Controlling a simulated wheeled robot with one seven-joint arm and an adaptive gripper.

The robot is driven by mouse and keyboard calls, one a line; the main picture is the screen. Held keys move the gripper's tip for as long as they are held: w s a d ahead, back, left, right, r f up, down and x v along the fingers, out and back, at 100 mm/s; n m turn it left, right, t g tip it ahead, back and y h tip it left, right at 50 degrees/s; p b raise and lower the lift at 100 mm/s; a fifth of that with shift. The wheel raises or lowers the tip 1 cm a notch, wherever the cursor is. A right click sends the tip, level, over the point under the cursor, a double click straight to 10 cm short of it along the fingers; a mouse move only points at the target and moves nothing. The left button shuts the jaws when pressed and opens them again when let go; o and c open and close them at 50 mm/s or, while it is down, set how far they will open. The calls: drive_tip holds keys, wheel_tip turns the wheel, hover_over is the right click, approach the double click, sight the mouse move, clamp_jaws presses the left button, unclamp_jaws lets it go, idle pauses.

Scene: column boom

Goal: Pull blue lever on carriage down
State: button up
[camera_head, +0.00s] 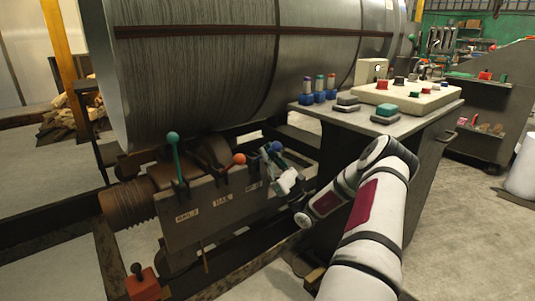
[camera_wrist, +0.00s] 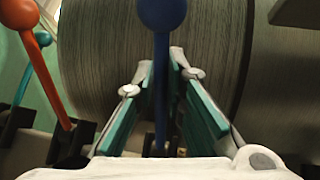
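The blue lever has a round ball top (camera_wrist: 162,12) and a straight dark blue shaft. In the head view its blue ball (camera_head: 277,147) is the rightmost of three levers on the carriage (camera_head: 215,215). My gripper (camera_wrist: 163,72) has its two green-padded fingers on either side of the blue shaft, below the ball. Narrow gaps seem to show between shaft and pads, so it looks open around the lever. In the head view my gripper (camera_head: 271,160) is at the blue lever and partly hides its shaft. The lever's foot is mostly hidden.
An orange lever (camera_head: 239,159) and a green lever (camera_head: 173,139) stand to the left on the carriage. The orange one (camera_wrist: 27,18) is near my left finger. A large metal roll (camera_head: 210,60) lies behind. A control desk (camera_head: 400,112) stands to the right, beside my arm.

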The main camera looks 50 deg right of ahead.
drive_tip(key=shift+o, duration=1.2)
drive_tip(key=shift+s+f, duration=0.1)
drive_tip(key=v, duration=1.1)
drive_tip(key=shift+s+f, duration=0.25)
drive_tip(key=shift+f, duration=0.1)
